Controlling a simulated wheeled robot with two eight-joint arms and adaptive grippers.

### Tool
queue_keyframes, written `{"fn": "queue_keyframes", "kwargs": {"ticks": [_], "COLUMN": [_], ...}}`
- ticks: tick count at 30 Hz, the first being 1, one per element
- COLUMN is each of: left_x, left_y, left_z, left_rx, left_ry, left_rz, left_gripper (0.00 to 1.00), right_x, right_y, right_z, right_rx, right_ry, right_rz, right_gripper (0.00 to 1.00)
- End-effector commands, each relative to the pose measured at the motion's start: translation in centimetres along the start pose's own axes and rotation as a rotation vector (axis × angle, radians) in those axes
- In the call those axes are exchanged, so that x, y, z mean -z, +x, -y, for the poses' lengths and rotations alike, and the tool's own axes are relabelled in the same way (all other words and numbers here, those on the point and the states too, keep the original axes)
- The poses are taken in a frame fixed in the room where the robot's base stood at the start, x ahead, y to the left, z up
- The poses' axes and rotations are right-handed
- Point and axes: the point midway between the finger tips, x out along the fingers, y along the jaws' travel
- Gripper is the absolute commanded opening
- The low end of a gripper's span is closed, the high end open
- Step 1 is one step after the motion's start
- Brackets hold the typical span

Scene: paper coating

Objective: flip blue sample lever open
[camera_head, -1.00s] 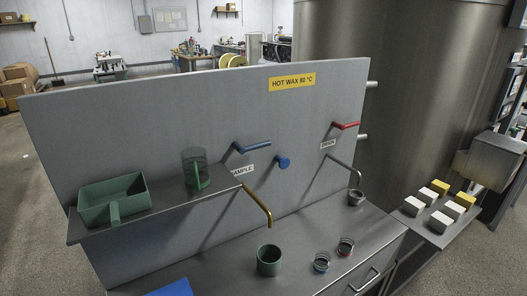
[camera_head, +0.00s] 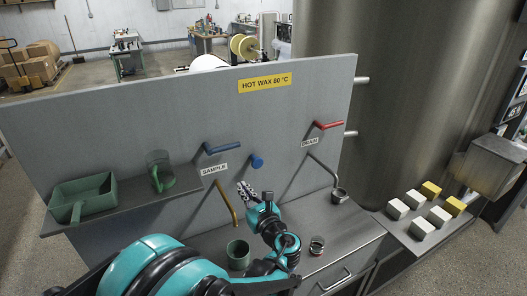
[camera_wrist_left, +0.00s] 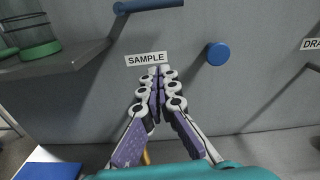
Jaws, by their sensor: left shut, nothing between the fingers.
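The blue sample lever (camera_head: 222,148) is on the grey panel above the SAMPLE label (camera_head: 214,169), its bar pointing right and slightly up. In the left wrist view the lever (camera_wrist_left: 150,5) is cut off at the top edge. My left gripper (camera_head: 243,187) is shut and empty, below and to the right of the lever, apart from it. In the left wrist view its fingertips (camera_wrist_left: 160,70) meet just below the label. A brass spout (camera_head: 226,203) hangs below the label. My right gripper is in no view.
A blue round knob (camera_head: 256,161) and a red drain lever (camera_head: 328,125) are further right. A shelf (camera_head: 133,206) at left holds a green scoop (camera_head: 84,198) and a green-based jug (camera_head: 160,172). A green cup (camera_head: 238,254) stands on the bench.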

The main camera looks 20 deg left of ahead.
Motion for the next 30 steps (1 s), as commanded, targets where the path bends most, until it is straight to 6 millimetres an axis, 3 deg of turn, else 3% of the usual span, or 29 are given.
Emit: {"fn": "queue_keyframes", "kwargs": {"ticks": [5, 17, 23, 30], "left_x": [-0.7, -0.7, -0.8, -1.0], "left_y": [0.1, 0.4, 3.1, 8.3], "left_z": [0.8, 0.8, 0.7, 0.8], "left_rx": [0.007, 0.005, 0.003, 0.003], "left_ry": [0.096, 0.099, 0.098, 0.098], "left_rz": [0.056, 0.058, 0.057, 0.057], "left_gripper": [0.00, 0.00, 0.00, 0.00], "right_x": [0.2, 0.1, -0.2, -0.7], "right_y": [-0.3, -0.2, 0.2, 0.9], "right_z": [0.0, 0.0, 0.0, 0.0], "right_rx": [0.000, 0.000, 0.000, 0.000], "right_ry": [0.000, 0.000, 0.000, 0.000], "right_rz": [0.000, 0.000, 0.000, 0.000], "right_gripper": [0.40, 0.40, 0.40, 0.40]}}
